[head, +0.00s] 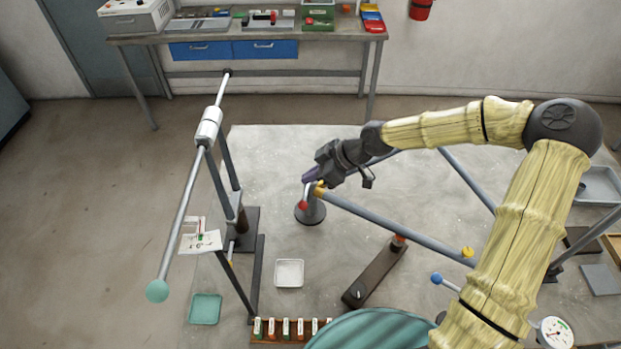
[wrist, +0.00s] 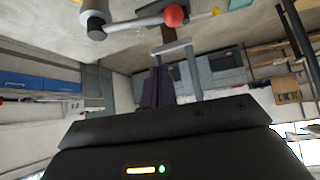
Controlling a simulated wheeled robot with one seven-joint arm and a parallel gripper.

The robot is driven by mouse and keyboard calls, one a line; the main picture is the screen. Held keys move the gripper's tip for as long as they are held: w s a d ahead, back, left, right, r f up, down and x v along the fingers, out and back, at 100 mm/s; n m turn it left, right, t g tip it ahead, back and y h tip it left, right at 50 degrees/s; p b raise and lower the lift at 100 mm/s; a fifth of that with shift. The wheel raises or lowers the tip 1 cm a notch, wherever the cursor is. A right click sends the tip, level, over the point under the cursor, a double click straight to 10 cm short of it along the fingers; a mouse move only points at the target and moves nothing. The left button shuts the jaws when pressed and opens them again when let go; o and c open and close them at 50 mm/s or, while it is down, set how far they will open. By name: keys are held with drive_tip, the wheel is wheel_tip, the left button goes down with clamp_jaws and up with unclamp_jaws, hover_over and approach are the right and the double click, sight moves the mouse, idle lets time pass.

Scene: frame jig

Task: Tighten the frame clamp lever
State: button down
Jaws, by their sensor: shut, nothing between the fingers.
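A red-knobbed lever (head: 303,205) stands at the left end of the grey-blue frame tube (head: 400,225), above a dark round base (head: 311,214). A yellow-orange collar (head: 319,188) sits on the tube end beside it. My gripper (head: 309,175) is shut and empty, with purple fingers just above and behind the lever. In the wrist view, the fingers (wrist: 158,88) point up the picture, and the red knob (wrist: 174,15) shows beyond their tips, apart from them. The head view does not settle whether the fingers touch the lever.
A blue-knobbed lever (head: 437,279) and a yellow knob (head: 467,253) are at the tube's right end. A dark bar (head: 374,275) lies below the tube. A white tray (head: 289,274) and a teal tray (head: 205,309) stand left. A long silver rod (head: 182,222) rises at far left.

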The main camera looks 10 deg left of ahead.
sight(307, 190)
drive_tip(key=p+x, duration=0.3)
drive_tip(key=x, duration=0.6)
drive_tip(key=shift+s+d+f+p, duration=0.15)
drive_tip(key=shift+d+p, duration=0.45)
drive_tip(key=shift+d, duration=0.45)
drive_tip(key=shift+w+d+f+p, duration=0.15)
drive_tip(key=shift+d+p, duration=0.4)
drive_tip(key=shift+d, duration=0.45)
drive_tip(key=shift+s, duration=0.1)
drive_tip(key=shift+a, duration=0.1)
